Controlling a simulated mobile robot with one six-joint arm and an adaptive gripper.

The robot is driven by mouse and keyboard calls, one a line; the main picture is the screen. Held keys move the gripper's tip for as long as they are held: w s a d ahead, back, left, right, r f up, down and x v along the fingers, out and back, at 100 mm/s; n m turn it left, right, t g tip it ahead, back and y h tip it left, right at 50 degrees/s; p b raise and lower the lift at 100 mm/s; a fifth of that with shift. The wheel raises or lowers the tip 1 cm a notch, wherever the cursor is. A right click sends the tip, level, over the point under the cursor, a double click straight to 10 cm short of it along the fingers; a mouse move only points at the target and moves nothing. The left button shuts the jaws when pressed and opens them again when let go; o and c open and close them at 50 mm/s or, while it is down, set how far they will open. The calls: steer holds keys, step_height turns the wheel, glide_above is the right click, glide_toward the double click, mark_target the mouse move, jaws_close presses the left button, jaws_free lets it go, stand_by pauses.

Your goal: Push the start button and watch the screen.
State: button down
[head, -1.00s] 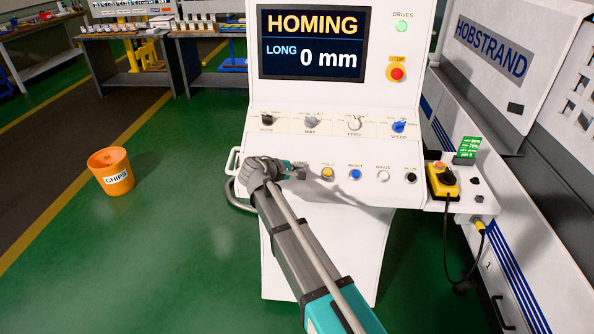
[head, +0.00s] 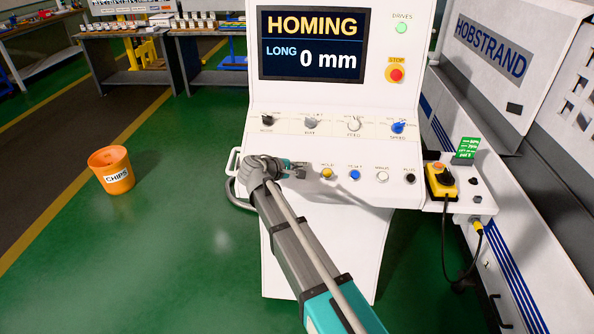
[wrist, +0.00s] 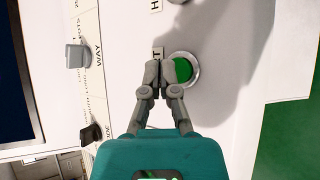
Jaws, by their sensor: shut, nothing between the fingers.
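The screen (head: 311,43) on the white control console reads HOMING, LONG, 0 mm. The green start button (wrist: 181,69) shows in the wrist view, in a metal ring, partly covered by my fingertips. In the head view my gripper hides it. My gripper (wrist: 167,68) is shut and empty, its fingertips over the left edge of the button; I cannot tell whether they touch it. In the head view my gripper (head: 302,170) is at the left end of the lower button row.
Knobs line the row above. A red stop button (head: 397,74) is beside the screen. An orange chips bin (head: 112,171) stands on the open floor.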

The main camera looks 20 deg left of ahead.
step_height(320, 180, up, 5)
steer(key=s+p, duration=0.2)
steer(key=p, duration=0.3)
steer(key=shift+s+d+r, duration=0.2)
steer(key=shift+s+d, duration=0.15)
steer(key=shift+s, duration=0.05)
